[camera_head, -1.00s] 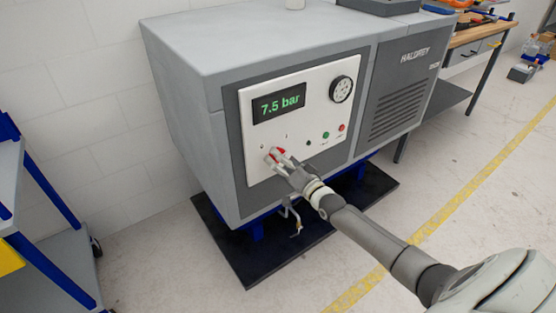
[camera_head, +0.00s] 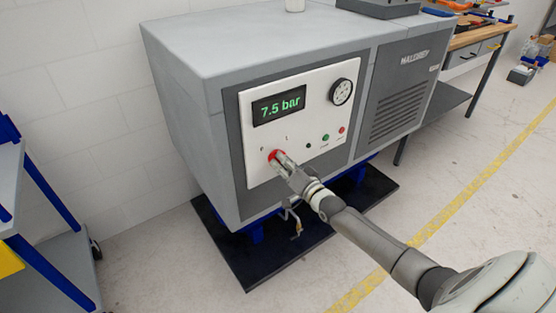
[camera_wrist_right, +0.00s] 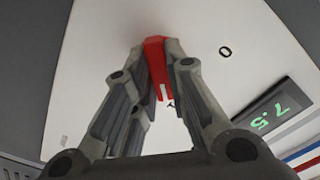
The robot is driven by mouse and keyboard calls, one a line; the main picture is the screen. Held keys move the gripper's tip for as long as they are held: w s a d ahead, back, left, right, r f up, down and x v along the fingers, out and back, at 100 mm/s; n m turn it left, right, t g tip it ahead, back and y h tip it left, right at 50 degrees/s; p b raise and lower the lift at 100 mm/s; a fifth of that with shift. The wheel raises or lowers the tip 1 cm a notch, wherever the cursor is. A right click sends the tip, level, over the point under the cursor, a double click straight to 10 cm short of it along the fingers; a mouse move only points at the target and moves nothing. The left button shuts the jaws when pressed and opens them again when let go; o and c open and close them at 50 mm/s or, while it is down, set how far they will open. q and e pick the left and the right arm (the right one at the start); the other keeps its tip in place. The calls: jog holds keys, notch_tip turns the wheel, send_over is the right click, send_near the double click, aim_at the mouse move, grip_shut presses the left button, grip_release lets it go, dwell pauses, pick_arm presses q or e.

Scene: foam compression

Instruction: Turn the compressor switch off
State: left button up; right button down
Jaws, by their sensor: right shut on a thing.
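The compressor (camera_head: 235,70) is a large grey cabinet with a white control panel (camera_head: 312,88) on its front. The red switch (camera_head: 274,154) sits at the panel's lower left, below two small marks. In the right wrist view the red switch (camera_wrist_right: 154,62) stands between the two fingers, with a "0" mark to its right. My right gripper (camera_head: 280,158) is shut on the switch and partly covers it in the head view; its fingers also show in the right wrist view (camera_wrist_right: 158,75). The display (camera_head: 279,106) reads 7.5 bar in green. My left gripper is not in view.
A round gauge (camera_head: 342,92) and green and red lamps are on the panel. A blue-framed cart (camera_head: 50,185) stands at the left. A workbench (camera_head: 470,38) stands behind at the right.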

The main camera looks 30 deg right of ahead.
dwell(0.3)
jog(key=n+p, duration=0.1)
jog(key=n, duration=1.5)
jog(key=shift+f+n, duration=0.1)
jog(key=shift+n, duration=0.3)
jog(key=c, duration=1.7)
grip_release()
jog(key=shift+c, duration=0.2)
jog(key=o, duration=1.3)
